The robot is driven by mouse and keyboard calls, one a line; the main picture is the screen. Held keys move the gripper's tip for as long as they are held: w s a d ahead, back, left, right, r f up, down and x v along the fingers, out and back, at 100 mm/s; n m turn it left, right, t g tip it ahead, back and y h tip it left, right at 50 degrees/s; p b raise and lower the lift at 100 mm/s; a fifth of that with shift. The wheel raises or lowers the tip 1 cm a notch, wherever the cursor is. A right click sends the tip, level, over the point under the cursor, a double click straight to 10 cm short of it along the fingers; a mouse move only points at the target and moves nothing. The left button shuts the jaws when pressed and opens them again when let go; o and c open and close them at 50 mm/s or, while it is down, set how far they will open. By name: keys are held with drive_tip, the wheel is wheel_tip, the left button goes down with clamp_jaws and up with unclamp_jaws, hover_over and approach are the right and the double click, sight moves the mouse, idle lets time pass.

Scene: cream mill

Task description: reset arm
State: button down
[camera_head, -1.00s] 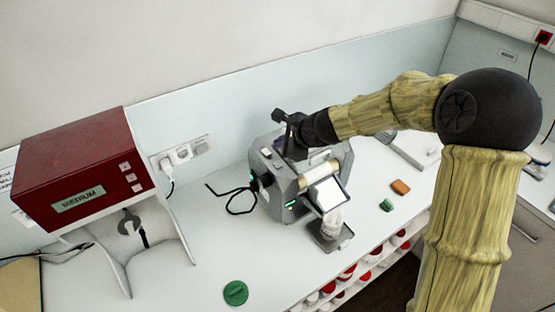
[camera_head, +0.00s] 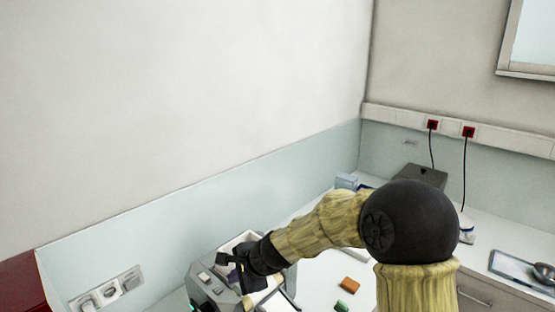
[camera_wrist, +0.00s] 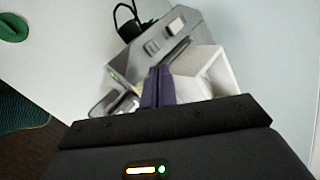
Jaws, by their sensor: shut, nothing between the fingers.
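My gripper (camera_head: 238,262) is at the lower middle of the head view, at the end of my bent arm. It is above the grey machine (camera_head: 207,284), partly covering it. In the wrist view my gripper (camera_wrist: 158,72) has its dark fingers together, with nothing held. Below the fingers the grey machine (camera_wrist: 150,50) shows switches on its top and a pale open hopper-like part (camera_wrist: 215,75) beside the fingers. I cannot tell whether the fingers touch the machine.
A red machine (camera_head: 20,285) shows at the far left edge. A wall socket strip (camera_head: 108,290) is left of the grey machine. An orange block (camera_head: 350,284) and a green block (camera_head: 341,306) lie on the counter. A dark box (camera_head: 420,175) stands in the far corner.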

drive_tip(key=s+d+f+n+h+b, duration=0.1)
drive_tip(key=s+d+n, duration=0.3)
drive_tip(key=d, duration=0.5)
drive_tip(key=s+d+f+n+g+h+b, duration=0.1)
drive_tip(key=s+d+f+n+h+b, duration=0.1)
drive_tip(key=s+d, duration=0.6)
drive_tip(key=s+d+f+n+h+b, duration=0.1)
drive_tip(key=s+d+f+n+h, duration=0.2)
drive_tip(key=s+d+n, duration=0.3)
drive_tip(key=d+f, duration=0.1)
drive_tip(key=d, duration=0.4)
drive_tip(key=shift+g+h+b, duration=0.3)
drive_tip(key=shift+h+b, duration=0.05)
drive_tip(key=shift+h, duration=0.05)
